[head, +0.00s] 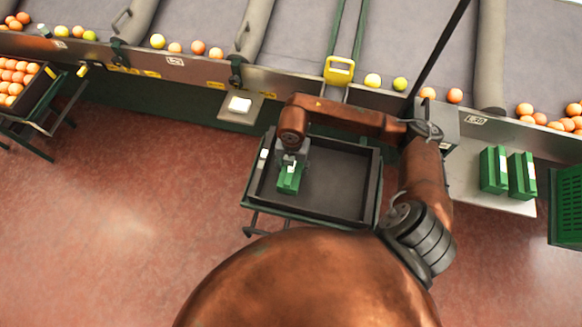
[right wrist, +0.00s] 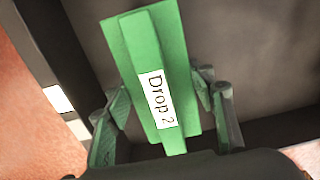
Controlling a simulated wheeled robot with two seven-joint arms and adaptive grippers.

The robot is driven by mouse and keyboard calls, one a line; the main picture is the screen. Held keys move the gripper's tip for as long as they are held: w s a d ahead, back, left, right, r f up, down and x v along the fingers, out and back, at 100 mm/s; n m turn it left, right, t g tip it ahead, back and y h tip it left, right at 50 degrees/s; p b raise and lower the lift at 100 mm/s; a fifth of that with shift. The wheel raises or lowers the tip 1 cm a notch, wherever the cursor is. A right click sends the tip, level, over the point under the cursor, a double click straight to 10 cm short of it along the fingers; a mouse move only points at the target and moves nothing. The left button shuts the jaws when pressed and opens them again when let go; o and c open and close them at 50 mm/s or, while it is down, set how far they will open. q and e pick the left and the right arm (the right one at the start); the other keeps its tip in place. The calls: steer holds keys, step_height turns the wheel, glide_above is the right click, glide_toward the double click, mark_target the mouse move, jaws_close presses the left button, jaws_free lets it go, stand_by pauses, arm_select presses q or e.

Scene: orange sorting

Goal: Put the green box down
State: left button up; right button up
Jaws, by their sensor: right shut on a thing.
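The green box (head: 288,181) is in my right gripper (head: 291,163), over the left part of a dark open tray (head: 372,190) on a stand. In the right wrist view the green box (right wrist: 148,45) has a white label reading "Drop 2". The fingers of my right gripper (right wrist: 165,115) are on both sides of it, shut on it. The dark tray (right wrist: 235,35) fills the background there. I cannot tell whether the box touches the tray floor. My left gripper is not in view.
Two more green boxes (head: 493,170) (head: 522,176) stand on a pale table at the right. A green crate (head: 566,205) is at the far right. A conveyor with fruit runs along the back. A crate of oranges (head: 38,92) stands at the left. The tray's right side is empty.

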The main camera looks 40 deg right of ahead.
steer(key=o, duration=1.4)
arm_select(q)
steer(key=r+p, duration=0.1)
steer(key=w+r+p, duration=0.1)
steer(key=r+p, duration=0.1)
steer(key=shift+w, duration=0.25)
arm_select(e)
step_height(320, 180, up, 12)
steer(key=shift+r, duration=0.1)
